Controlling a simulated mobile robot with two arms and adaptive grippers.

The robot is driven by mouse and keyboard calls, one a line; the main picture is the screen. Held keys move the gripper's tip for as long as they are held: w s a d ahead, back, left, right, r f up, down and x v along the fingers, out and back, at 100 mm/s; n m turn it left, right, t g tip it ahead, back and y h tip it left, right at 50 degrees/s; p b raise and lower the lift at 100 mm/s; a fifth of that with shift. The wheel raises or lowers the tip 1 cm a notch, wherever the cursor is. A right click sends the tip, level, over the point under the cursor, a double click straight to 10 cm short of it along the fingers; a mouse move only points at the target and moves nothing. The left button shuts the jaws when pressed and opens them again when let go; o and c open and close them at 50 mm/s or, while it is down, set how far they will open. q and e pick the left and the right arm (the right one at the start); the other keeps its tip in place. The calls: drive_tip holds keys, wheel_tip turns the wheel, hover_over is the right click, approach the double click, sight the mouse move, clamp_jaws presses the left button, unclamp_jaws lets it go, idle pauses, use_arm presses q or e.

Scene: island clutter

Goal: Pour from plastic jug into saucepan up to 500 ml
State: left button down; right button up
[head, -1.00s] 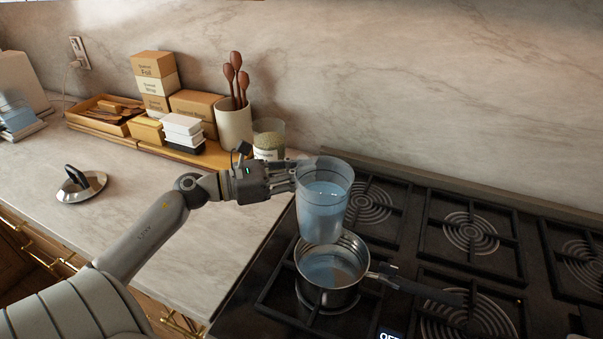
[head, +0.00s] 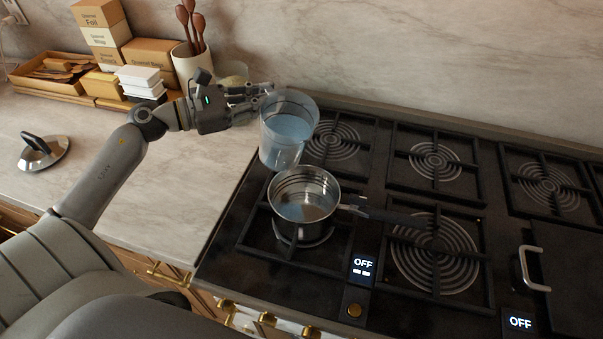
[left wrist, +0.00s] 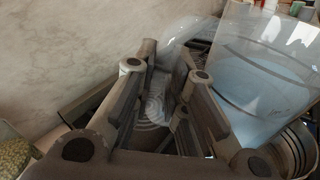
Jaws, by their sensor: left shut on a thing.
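The clear plastic jug (head: 287,135) holds bluish liquid and looks close to upright. It is behind and slightly left of the saucepan in the head view, and it fills the right side of the left wrist view (left wrist: 262,75). My left gripper (head: 262,98) is shut on the jug at its left side; the exact grip is partly hidden. The metal saucepan (head: 304,205) stands on the front left burner with bluish liquid inside and its dark handle pointing right. Its rim shows at the lower right of the left wrist view (left wrist: 298,150). No stream of liquid is visible.
The black stove (head: 380,240) has several burners with raised grates, and its displays read OFF. A lid (head: 44,153) lies on the counter at left. A utensil crock (head: 195,68), a jar (head: 232,72), boxes (head: 98,36) and a wooden tray (head: 45,88) stand along the wall.

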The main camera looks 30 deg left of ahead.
use_arm(q)
drive_tip(key=shift+r, duration=0.25)
drive_tip(key=shift+r+m+b, duration=0.35)
drive_tip(key=shift+m+b, duration=0.1)
drive_tip(key=shift+m, duration=0.05)
drive_tip(key=shift+a+r, duration=0.1)
drive_tip(key=shift+r, duration=0.25)
drive_tip(key=shift+r+m+b, duration=0.15)
drive_tip(key=shift+m+b, duration=0.5)
drive_tip(key=shift+m, duration=0.05)
drive_tip(key=shift+r+y, duration=0.15)
drive_tip(key=shift+y, duration=0.15)
drive_tip(key=shift+r+m, duration=0.15)
drive_tip(key=shift+m, duration=0.15)
